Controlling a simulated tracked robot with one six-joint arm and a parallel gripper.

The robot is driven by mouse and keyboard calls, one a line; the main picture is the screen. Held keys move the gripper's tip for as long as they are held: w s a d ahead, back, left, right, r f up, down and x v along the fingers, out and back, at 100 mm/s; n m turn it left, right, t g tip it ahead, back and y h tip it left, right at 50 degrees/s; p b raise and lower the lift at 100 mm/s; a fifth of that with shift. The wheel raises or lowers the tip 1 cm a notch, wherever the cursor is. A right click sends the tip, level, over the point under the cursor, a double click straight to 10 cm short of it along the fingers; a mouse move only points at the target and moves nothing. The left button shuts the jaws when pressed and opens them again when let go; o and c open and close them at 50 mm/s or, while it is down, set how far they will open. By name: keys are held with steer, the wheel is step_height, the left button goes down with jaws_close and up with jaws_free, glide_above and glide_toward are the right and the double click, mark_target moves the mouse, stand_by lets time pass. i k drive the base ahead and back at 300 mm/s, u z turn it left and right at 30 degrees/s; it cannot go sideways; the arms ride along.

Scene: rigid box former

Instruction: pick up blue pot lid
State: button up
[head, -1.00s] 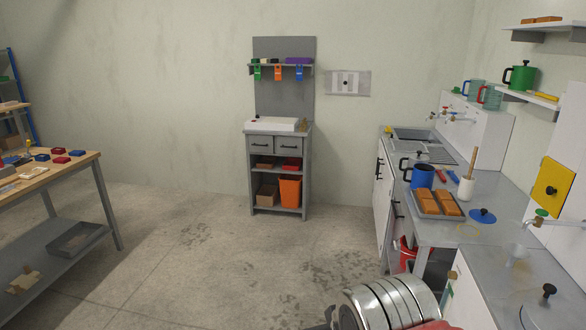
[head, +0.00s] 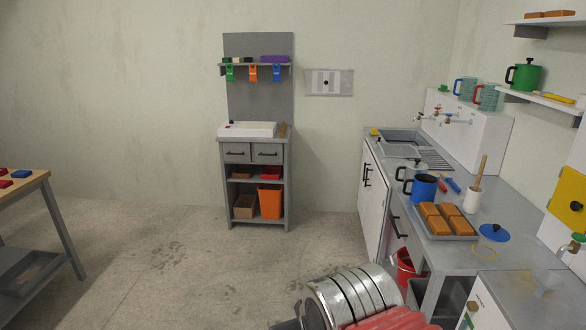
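The blue pot lid (head: 495,232) lies on the grey counter at the right. It is a flat blue disc with a dark knob on top. It sits just right of a tray of orange-brown blocks, with a yellow ring close in front of it. My arm shows at the bottom of the head view as ribbed metal and a red part. My gripper's fingers cannot be made out in this view.
The tray (head: 457,237), a blue pot (head: 423,188) and a white holder (head: 472,201) with a wooden handle stand near the lid. A red bucket (head: 405,268) is below the counter. A grey cabinet (head: 254,180) stands at the back wall. The floor between is open.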

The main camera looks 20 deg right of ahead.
mark_target(496, 232)
steer(key=z, duration=0.15)
steer(key=i, duration=1.55)
steer(key=z, duration=0.4)
steer(key=i, duration=0.7)
steer(key=z, duration=0.7)
steer(key=i, duration=0.55)
steer(key=z, duration=1.1)
steer(key=i, duration=1)
steer(key=z, duration=0.55)
